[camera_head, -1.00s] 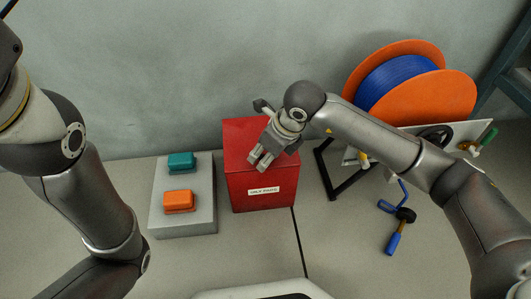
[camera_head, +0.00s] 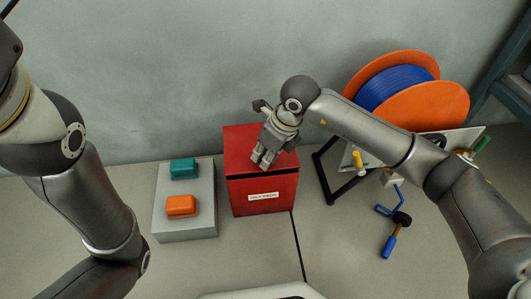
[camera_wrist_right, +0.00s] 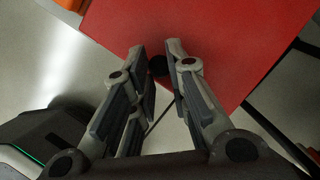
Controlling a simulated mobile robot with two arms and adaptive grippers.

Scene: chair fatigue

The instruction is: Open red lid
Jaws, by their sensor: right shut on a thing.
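The red lid (camera_head: 240,146) lies flat on top of the red box (camera_head: 247,204), which has a white label on its front. My right gripper (camera_head: 264,160) is over the front part of the lid, pointing down. In the right wrist view, the red lid (camera_wrist_right: 235,35) fills the top, and a small black knob (camera_wrist_right: 158,66) sits at its edge between the fingers of my right gripper (camera_wrist_right: 160,62). The fingers are shut on this knob. In the head view the fingers hide the knob. My left arm shows at the left, but its gripper is out of view.
A grey block (camera_head: 186,226) with a teal button (camera_head: 184,168) and an orange button (camera_head: 181,206) stands left of the box. An orange reel (camera_head: 435,110) with blue cable stands behind my right arm. A blue-handled crank (camera_head: 390,245) is below it.

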